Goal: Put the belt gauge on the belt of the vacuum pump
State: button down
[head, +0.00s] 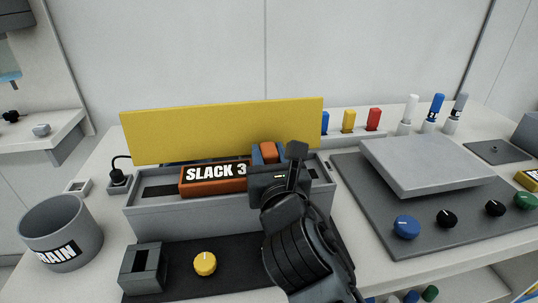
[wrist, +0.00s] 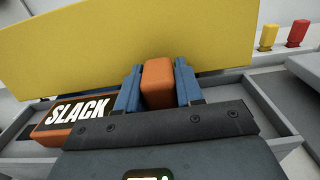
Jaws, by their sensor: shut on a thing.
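The belt gauge (head: 213,174) is an orange bar with a black label reading "SLACK 3"; it also shows in the wrist view (wrist: 80,111). My gripper (head: 268,152) is shut on the gauge's orange upright block, with a blue finger on each side in the wrist view (wrist: 158,82). The gauge is over or in the long grey open housing of the vacuum pump (head: 155,221). Dark strips that look like the belt (head: 158,190) show past both ends. I cannot tell whether the gauge touches the belt. My gripper hides its right part.
A yellow panel (head: 220,130) stands tilted up behind the housing. A grey bin (head: 65,228) stands left. A grey slotted block (head: 143,268) and yellow knob (head: 205,263) are in front. A grey slab (head: 425,163) and several knobs are at right.

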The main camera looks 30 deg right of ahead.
jog(key=c, duration=0.7)
grip_release()
jog(key=shift+f, duration=0.1)
jog(key=shift+s, duration=0.1)
jog(key=v, duration=1.2)
jog(key=shift+b, duration=0.4)
